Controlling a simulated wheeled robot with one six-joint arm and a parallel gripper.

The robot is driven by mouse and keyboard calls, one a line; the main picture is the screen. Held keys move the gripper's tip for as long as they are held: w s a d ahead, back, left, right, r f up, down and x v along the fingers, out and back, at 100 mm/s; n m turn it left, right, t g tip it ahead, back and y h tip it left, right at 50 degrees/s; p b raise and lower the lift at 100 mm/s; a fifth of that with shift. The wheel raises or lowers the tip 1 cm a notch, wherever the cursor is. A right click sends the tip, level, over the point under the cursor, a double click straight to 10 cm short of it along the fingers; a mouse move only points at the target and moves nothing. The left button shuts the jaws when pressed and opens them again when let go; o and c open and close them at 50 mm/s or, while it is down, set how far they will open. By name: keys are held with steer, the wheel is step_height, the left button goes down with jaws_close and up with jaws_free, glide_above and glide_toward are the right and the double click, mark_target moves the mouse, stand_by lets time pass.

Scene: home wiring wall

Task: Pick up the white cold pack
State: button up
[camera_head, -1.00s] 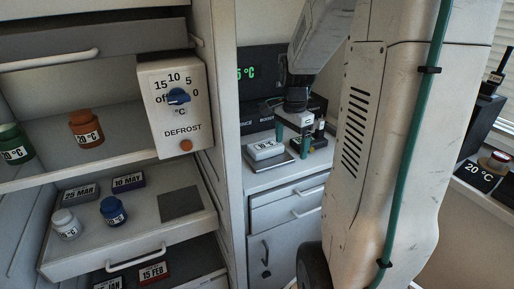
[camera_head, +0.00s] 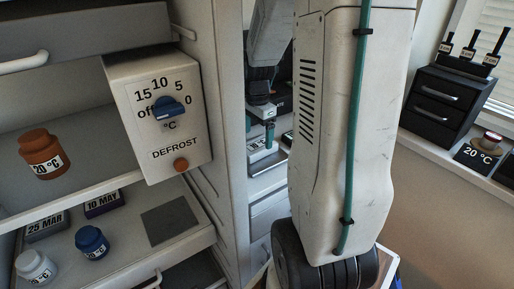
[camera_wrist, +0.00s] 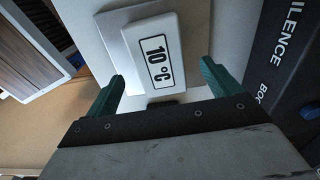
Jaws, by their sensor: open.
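In the head view the pack (camera_head: 259,144) is partly covered by my gripper (camera_head: 267,132). In the wrist view my gripper (camera_wrist: 163,74) is open, with one green finger on each side of the pack's near end. Nothing is held. I cannot tell whether the fingers touch the pack or how high they are above the plate.
A white DEFROST panel (camera_head: 160,115) with a blue knob stands left. Open shelves hold an orange jar (camera_head: 43,153), a blue jar (camera_head: 92,242) and a white jar (camera_head: 36,268). A black drawer box (camera_head: 446,105) stands right. A dark lettered panel (camera_wrist: 282,70) is beside my gripper.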

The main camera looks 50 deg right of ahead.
mark_target(258, 144)
step_height(258, 144, down, 4)
steer(key=shift+f, duration=0.15)
steer(key=shift+s, duration=0.1)
steer(key=c, duration=1.2)
steer(key=shift+d, duration=0.1)
